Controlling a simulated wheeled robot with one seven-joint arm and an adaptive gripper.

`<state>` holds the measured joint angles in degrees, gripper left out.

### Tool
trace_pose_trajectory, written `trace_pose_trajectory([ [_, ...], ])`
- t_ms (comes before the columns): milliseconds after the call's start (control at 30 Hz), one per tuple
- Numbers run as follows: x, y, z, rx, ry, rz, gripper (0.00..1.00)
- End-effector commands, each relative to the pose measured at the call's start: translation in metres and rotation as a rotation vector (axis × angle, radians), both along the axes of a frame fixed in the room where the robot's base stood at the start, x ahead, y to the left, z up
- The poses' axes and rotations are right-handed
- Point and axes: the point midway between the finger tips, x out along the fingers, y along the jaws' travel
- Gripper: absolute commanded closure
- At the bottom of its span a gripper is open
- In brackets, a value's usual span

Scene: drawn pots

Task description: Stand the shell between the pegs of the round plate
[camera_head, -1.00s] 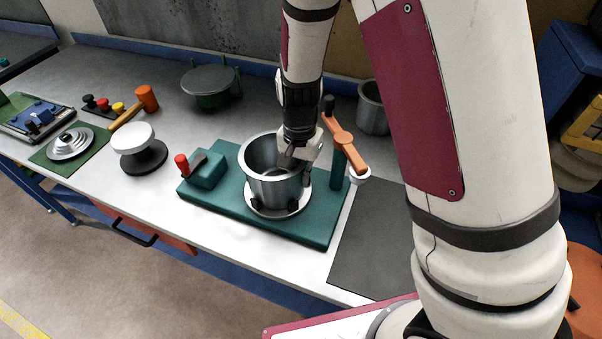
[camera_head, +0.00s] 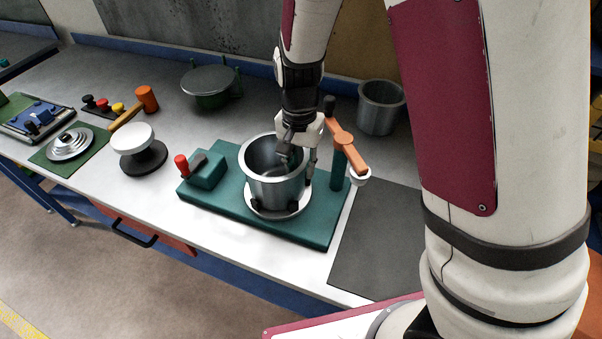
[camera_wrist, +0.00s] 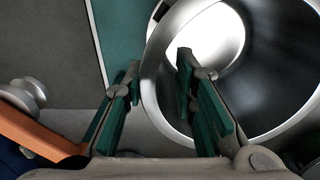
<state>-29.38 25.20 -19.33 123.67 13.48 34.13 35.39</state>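The shell (camera_head: 275,187) is an open grey metal pot. It stands upright on the round plate (camera_head: 278,214), a pale disc on a green base (camera_head: 225,205). Dark pegs (camera_head: 257,205) show around its foot at the front and right; those behind are hidden. My gripper (camera_head: 299,160) is at the shell's far right rim, pointing down. In the wrist view my gripper (camera_wrist: 158,66) has its fingers apart astride the wall of the shell (camera_wrist: 155,110), one inside and one outside. I see no firm grip on the wall.
An orange-armed post (camera_head: 340,165) stands close right of the shell, and a red-handled clamp block (camera_head: 205,170) stands left. Another metal pot (camera_head: 381,107) is behind. A dark mat (camera_head: 375,245) lies clear at right. A white-topped knob (camera_head: 134,140) stands farther left.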

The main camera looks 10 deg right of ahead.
Motion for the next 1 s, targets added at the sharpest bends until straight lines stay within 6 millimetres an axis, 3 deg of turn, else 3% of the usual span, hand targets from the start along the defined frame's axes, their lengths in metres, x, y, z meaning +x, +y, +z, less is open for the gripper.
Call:
trace_pose_trajectory([
  [100,0.002,0.001,0.027,0.003,-0.007,0.002,0.75],
  [300,0.002,0.001,0.062,0.001,-0.004,0.0,0.75],
  [633,-0.004,-0.004,0.096,0.02,-0.018,0.02,0.75],
  [767,-0.019,-0.016,0.128,0.063,-0.07,0.085,0.75],
  [1000,-0.068,-0.048,0.191,0.096,-0.224,0.269,0.75],
])
